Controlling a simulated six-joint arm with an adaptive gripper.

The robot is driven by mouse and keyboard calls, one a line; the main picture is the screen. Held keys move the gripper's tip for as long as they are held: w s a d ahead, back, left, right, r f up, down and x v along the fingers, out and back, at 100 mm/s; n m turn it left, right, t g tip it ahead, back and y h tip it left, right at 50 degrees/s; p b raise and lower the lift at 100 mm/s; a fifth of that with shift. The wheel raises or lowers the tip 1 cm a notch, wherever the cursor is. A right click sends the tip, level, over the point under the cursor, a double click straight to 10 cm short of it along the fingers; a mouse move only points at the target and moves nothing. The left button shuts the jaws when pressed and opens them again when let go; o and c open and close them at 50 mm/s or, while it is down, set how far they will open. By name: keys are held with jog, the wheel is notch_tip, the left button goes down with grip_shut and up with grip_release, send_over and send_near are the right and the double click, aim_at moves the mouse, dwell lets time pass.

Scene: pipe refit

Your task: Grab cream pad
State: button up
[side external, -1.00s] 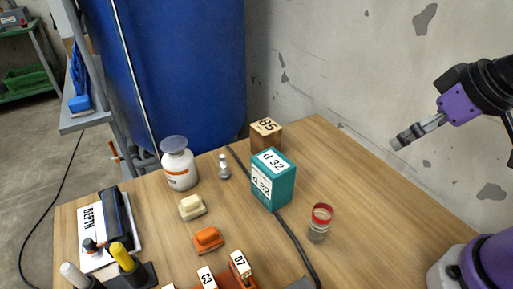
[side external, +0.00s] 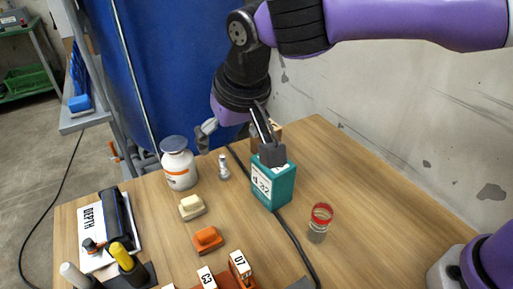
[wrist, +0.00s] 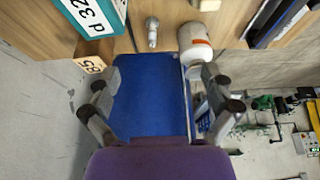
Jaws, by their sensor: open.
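The cream pad (side external: 191,206) is a small pale block on a beige base, lying on the wooden table in the side view, left of centre. It is uncovered and nothing touches it. My gripper (side external: 238,143) is open and empty, with its fingers spread wide. It hangs behind and above the pad, clearly apart from it, over the far part of the table near the teal box. In the wrist view my gripper (wrist: 160,78) shows both fingers apart with nothing between them. A pale shape cut by that view's top edge may be the pad; I cannot tell.
A white jar (side external: 179,168) and a small bottle (side external: 223,167) stand behind the pad. An orange pad (side external: 208,239) lies in front of it. The teal box (side external: 274,187), a black cable (side external: 290,235) and a red-lidded glass jar (side external: 320,222) are to the right.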

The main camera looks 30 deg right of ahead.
send_near(191, 203)
jog(key=x, duration=0.5)
jog(key=shift+d, duration=0.1)
jog(key=x, duration=0.5)
jog(key=shift+w+f, duration=0.15)
jog(key=shift+f, duration=0.15)
jog(key=c, duration=1)
